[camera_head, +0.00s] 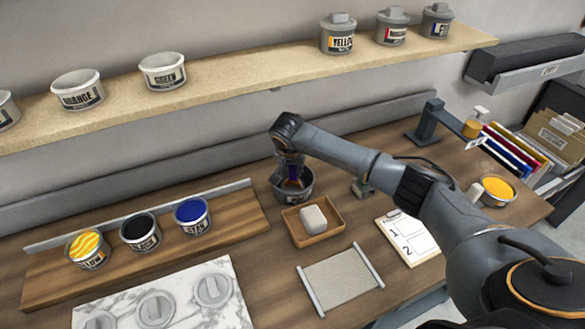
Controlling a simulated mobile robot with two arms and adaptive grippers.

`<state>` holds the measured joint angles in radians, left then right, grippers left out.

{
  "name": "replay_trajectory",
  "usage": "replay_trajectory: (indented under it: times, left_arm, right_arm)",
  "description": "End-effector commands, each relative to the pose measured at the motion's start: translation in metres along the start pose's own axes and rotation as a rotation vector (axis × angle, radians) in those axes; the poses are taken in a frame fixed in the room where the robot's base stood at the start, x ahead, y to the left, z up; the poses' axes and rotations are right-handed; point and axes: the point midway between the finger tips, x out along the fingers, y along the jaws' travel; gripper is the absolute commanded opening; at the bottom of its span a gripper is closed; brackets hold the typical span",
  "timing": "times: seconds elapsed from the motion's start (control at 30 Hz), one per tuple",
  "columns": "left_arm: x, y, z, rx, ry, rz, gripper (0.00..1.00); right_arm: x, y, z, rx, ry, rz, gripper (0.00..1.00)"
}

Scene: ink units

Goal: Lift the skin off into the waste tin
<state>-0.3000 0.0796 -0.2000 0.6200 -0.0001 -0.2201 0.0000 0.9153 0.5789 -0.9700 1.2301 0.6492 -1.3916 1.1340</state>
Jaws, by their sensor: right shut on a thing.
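My right gripper (291,166) points down over a dark grey tin (293,192) at the middle of the bench. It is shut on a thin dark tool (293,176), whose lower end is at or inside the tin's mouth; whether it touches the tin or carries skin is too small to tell. An open yellow tin (88,250) on the wooden board at left has a wavy, streaked yellow surface. Beside it stand an open black tin (140,231) and an open blue tin (193,216). My left gripper is not in view.
A wooden tray with a pale block (313,218), a grey slab (341,279) and a numbered card (408,239) lie in front. Lids rest on a marble slab (235,300). A yellow-filled bowl (497,191) stands right. Shelf tins (163,71) are above.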

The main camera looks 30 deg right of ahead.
Motion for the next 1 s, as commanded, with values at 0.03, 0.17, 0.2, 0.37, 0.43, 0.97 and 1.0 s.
replay_trajectory:
  times: [0.03, 0.17, 0.2, 0.37, 0.43, 0.97, 1.0]
  left_arm:
    - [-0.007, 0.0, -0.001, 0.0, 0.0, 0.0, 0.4]
    - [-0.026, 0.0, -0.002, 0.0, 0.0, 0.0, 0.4]
    - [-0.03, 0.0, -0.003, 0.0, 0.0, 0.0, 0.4]
    - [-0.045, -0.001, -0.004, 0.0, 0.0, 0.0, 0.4]
    - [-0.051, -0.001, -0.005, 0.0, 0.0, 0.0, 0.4]
    - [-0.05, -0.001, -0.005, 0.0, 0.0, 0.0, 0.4]
    - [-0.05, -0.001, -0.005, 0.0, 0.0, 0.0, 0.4]
  right_arm:
    - [-0.005, 0.001, -0.001, -0.001, -0.004, 0.002, 0.0]
    - [-0.023, 0.0, -0.009, 0.0, -0.002, 0.001, 0.0]
    - [-0.027, 0.0, -0.011, 0.0, -0.002, 0.001, 0.0]
    - [-0.044, 0.0, -0.018, 0.0, 0.0, 0.0, 0.0]
    - [-0.052, 0.0, -0.021, 0.0, 0.0, 0.0, 0.0]
    - [-0.102, 0.0, -0.043, 0.0, 0.002, -0.001, 0.0]
    - [-0.104, 0.0, -0.044, 0.0, 0.002, -0.001, 0.0]
